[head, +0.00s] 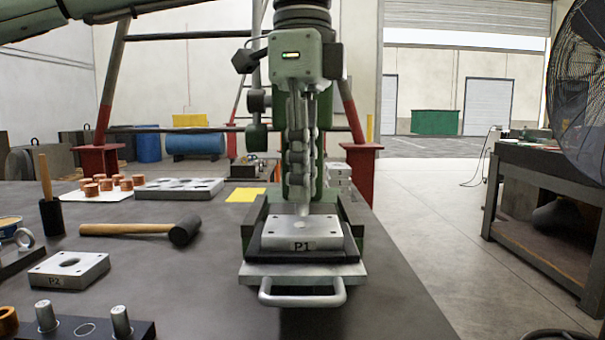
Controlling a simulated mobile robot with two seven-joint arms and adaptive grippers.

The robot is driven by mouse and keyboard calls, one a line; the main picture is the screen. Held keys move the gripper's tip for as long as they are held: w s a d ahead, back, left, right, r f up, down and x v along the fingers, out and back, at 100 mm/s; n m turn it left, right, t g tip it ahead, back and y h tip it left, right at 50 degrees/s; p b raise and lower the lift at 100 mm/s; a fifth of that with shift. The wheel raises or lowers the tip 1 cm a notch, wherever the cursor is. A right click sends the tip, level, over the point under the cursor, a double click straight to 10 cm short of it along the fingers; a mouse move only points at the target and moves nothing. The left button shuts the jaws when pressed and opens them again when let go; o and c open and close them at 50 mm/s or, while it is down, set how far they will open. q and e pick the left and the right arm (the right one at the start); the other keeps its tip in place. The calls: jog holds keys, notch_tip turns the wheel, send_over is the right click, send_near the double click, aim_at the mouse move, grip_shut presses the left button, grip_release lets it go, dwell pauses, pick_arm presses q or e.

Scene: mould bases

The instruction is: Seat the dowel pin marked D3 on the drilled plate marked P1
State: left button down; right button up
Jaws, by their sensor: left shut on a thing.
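The drilled plate P1 (302,233) is a light metal block lying flat, its mark facing me. My left gripper (303,195) comes down from above, right over the plate, with its fingers shut on a grey pin (304,209). The pin's lower end is at or just above the plate's top; I cannot tell whether it is in a hole. The fingers hide most of the pin, and no D3 mark is readable. Two more metal pins (46,315) (121,320) stand in a dark rack at the bottom left, with an empty round spot between them. My right gripper is not in view.
P1 sits in a green fixture (357,228) on a tray with a metal handle (302,296). To the left are plate P2 (69,270), a mallet (140,229), a multi-hole plate (178,188) and copper pieces (108,184). The bench's front middle is clear.

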pick_arm(q)
jog(key=shift+f+b, duration=0.6)
jog(key=shift+f, duration=0.15)
dwell(0.4)
jog(key=c, duration=1.5)
grip_release()
jog(key=shift+o, duration=0.2)
notch_tip(320, 180, up, 12)
